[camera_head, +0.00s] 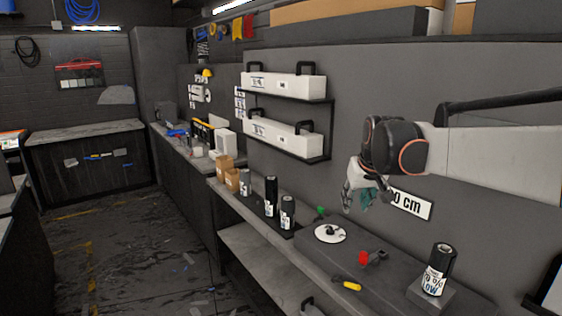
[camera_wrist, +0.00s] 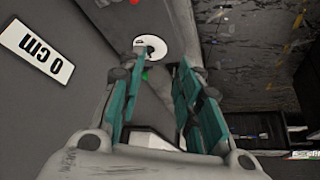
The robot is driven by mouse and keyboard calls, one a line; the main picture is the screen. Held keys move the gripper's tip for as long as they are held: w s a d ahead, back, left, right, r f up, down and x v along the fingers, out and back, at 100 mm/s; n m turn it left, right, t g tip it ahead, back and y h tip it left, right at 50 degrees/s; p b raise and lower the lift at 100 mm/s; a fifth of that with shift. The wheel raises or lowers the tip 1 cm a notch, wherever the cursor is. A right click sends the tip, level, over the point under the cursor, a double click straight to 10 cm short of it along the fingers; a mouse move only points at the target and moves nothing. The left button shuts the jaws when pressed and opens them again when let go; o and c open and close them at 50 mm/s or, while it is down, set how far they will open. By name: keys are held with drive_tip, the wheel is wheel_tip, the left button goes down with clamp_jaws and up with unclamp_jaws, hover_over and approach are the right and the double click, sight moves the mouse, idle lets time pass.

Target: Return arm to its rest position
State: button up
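My gripper (camera_head: 362,197) hangs at the end of my arm over the workbench at the right of the head view, in front of the grey back wall. In the wrist view my gripper (camera_wrist: 155,90) has its two teal-padded fingers apart, with nothing seen between them. Past the fingertips lies a white round disc (camera_wrist: 150,47) with a dark piece on it. The disc (camera_head: 330,233) also shows on the bench in the head view, below and left of the gripper and apart from it.
A black can (camera_head: 438,268) stands on a grey block at the right. A red-tipped tool (camera_head: 371,258) and a yellow-handled tool (camera_head: 346,284) lie on the bench. Dark cans (camera_head: 270,196) stand farther left. Shelves with white boxes (camera_head: 284,84) hang on the wall. Floor at left is open.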

drive_tip(key=s, duration=1.9)
drive_tip(key=s+f+t, duration=0.1)
drive_tip(key=s+f, duration=0.7)
drive_tip(key=s, duration=0.6)
drive_tip(key=shift+s+f+m+t, duration=0.15)
drive_tip(key=shift+f+m+t, duration=0.15)
drive_tip(key=shift+f+m, duration=0.1)
